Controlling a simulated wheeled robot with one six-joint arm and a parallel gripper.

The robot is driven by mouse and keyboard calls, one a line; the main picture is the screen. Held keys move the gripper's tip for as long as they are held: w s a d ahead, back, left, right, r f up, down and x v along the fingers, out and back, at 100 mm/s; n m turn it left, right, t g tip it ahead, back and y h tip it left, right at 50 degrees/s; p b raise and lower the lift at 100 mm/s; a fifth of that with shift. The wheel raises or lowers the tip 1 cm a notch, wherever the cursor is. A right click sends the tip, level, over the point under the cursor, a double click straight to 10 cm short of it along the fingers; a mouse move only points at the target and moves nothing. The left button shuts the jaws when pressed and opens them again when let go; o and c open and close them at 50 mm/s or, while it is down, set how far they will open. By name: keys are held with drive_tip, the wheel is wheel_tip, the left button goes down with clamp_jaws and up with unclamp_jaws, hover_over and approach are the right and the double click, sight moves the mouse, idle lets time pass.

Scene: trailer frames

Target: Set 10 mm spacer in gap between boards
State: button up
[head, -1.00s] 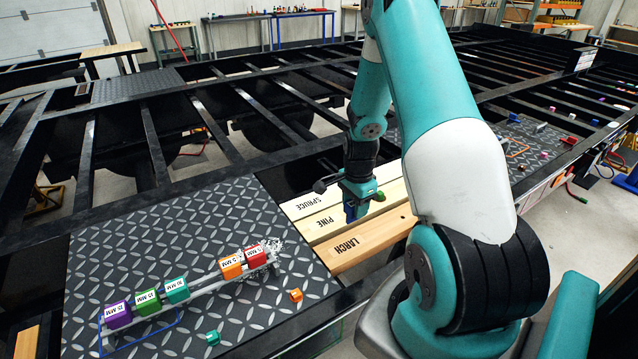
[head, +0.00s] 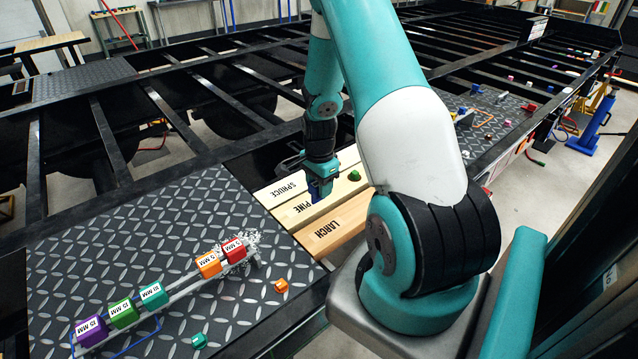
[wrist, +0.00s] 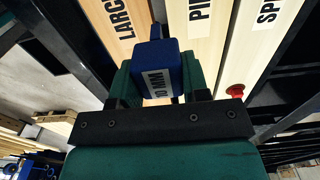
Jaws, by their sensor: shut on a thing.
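My gripper (head: 321,182) is shut on the blue 10 mm spacer (wrist: 160,68), its label facing the wrist camera. The spacer also shows in the head view (head: 319,191), partly hidden by the jaws. It is over the boards, between the larch board (head: 345,224) and the pine board (head: 326,205). In the wrist view, larch (wrist: 115,45) is left of the spacer and pine (wrist: 203,50) right. A dark gap between them runs behind the spacer. I cannot tell whether the spacer is in the gap or above it. The spruce board (head: 264,197) lies beyond pine.
A rack on the tread plate (head: 200,270) holds purple (head: 91,329), green (head: 123,313), teal (head: 153,296), orange (head: 209,264) and red (head: 235,250) spacers. Small orange (head: 281,286) and teal (head: 199,341) pieces lie near it. A green knob (head: 354,175) sits on the boards.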

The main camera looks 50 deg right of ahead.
sight(319, 200)
drive_tip(key=shift+f+b, duration=1.4)
drive_tip(key=shift+f, duration=0.85)
drive_tip(key=shift+f+b, duration=1.45)
drive_tip(key=shift+f, duration=0.5)
drive_tip(key=o, duration=1)
drive_tip(key=shift+r, duration=0.15)
wheel_tip(319, 200, up, 17)
drive_tip(key=shift+r+b, duration=0.1)
drive_tip(key=shift+b, duration=1.1)
